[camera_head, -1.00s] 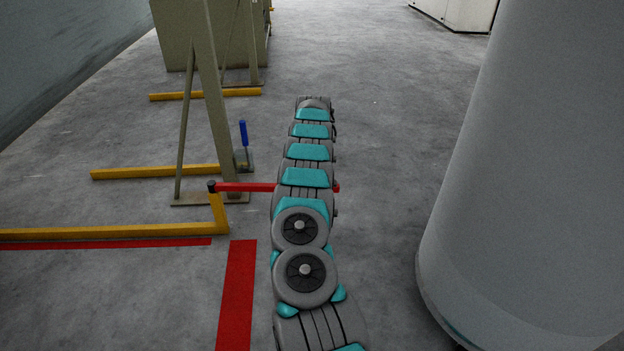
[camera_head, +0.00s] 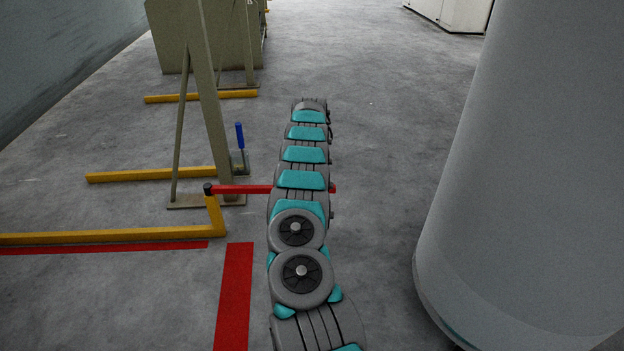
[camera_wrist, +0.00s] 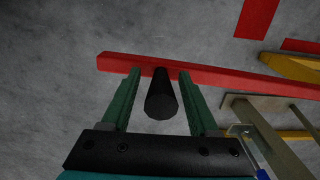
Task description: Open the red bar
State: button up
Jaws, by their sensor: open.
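The red bar (camera_head: 243,189) runs right from a black-capped pivot on the yellow post (camera_head: 215,212) in the head view and passes behind my arm. A short red end shows right of the arm. In the wrist view the red bar (camera_wrist: 235,79) crosses in front of my gripper (camera_wrist: 160,73). A black cylindrical handle (camera_wrist: 160,100) projects from the bar toward the camera. My gripper is open, with one green finger on each side of the handle and visible gaps to it. The fingertips overlap the bar's edge in the picture; contact cannot be told.
A yellow floor rail (camera_head: 110,237) and a red floor stripe (camera_head: 235,295) lie at the lower left. A large pale cylinder (camera_head: 530,190) stands at right. Floor between is clear.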

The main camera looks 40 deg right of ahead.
jog(key=shift+r, duration=0.1)
notch_tip(320, 180, up, 7)
jog(key=shift+r, duration=0.3)
dwell(0.5)
